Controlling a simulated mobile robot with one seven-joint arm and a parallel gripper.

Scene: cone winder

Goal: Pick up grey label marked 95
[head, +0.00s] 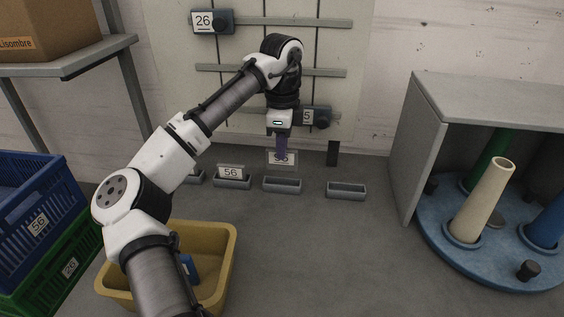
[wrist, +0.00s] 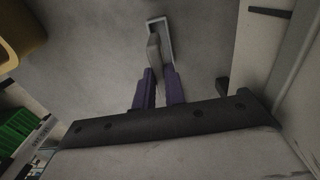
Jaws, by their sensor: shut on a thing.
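My gripper (head: 282,150) has purple fingers and points down in front of the back wall. It is shut on the grey label (head: 272,160), a pale plate whose number is partly covered by the fingers, so I cannot read it fully. In the wrist view the label (wrist: 153,52) shows edge-on between the fingertips (wrist: 158,85). In the head view the label appears just above an empty grey holder (head: 282,187); the holder also shows beyond the label in the wrist view (wrist: 168,36).
Beside that holder stand a holder with a label marked 56 (head: 231,172) and an empty holder (head: 346,191). A wall rack (head: 330,72) carries dark blocks. A yellow bin (head: 226,255) is front left. A blue turntable with cones (head: 455,262) is at right under a grey shelf.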

